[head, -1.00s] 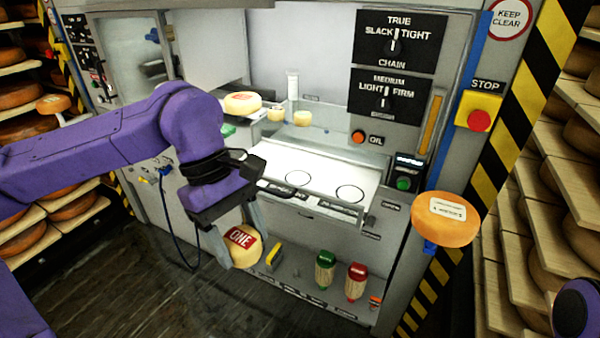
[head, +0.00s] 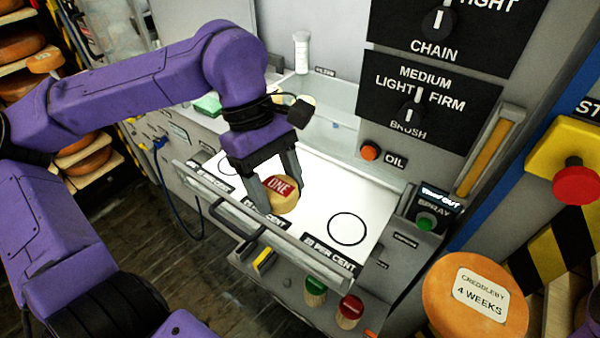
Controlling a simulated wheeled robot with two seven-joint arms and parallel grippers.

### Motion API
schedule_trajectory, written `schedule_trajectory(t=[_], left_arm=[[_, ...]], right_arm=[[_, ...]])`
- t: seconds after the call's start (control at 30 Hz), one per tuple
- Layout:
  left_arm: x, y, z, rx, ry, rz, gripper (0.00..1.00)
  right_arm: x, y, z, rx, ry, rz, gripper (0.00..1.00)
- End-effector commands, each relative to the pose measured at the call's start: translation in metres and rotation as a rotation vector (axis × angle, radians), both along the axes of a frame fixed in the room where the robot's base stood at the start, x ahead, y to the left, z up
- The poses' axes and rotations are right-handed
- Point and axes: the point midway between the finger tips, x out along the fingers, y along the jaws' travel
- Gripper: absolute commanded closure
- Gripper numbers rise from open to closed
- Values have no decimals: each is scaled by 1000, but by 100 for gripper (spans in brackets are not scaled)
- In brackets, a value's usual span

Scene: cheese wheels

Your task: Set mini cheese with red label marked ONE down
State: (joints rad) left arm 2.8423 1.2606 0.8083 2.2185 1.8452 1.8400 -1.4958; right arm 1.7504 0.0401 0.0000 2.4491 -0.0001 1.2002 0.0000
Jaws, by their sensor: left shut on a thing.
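The mini cheese (head: 284,201) is a small pale yellow wheel with a red label marked ONE. My left gripper (head: 272,192) is shut on it, with one finger on each side. The cheese shows in front of the white panel (head: 330,192) of the machine; I cannot tell whether it touches the panel. A black circle (head: 347,229) is drawn on the panel to the right of the cheese. Part of another circle (head: 228,166) shows to the left, partly hidden by my gripper. My right gripper is not in view.
A drawer-like front with a black handle (head: 229,215) and per cent labels runs along the panel's near edge. A large orange cheese (head: 476,300) is at lower right. Knobs and buttons line the machine.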

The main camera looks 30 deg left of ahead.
Motion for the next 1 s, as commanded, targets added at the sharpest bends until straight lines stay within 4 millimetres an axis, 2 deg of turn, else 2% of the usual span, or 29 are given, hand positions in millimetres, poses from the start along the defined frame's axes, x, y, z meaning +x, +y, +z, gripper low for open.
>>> schedule_trajectory(t=[0.07, 0.13, 0.27, 0.37, 0.4, 0.5, 0.73, 0.9, 1.0], left_arm=[[5, 4, 0, -2, 0, 1, 71], [17, 12, -5, -2, 2, 3, 71], [54, 33, -22, 1, 6, 5, 71], [80, 49, -37, 3, 9, 4, 71], [87, 52, -50, 2, 11, 2, 71], [102, 61, -73, 3, 8, 2, 71], [120, 73, -102, 2, 5, 0, 71], [119, 72, -130, 1, 4, -1, 71], [119, 72, -133, 0, 1, 0, 71]], right_arm=[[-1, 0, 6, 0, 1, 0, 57], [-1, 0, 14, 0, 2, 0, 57], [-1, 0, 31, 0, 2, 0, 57], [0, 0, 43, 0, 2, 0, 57], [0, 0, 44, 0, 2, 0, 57], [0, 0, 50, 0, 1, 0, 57], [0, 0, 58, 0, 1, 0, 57], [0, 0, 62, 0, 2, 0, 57], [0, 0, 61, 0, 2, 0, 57]])
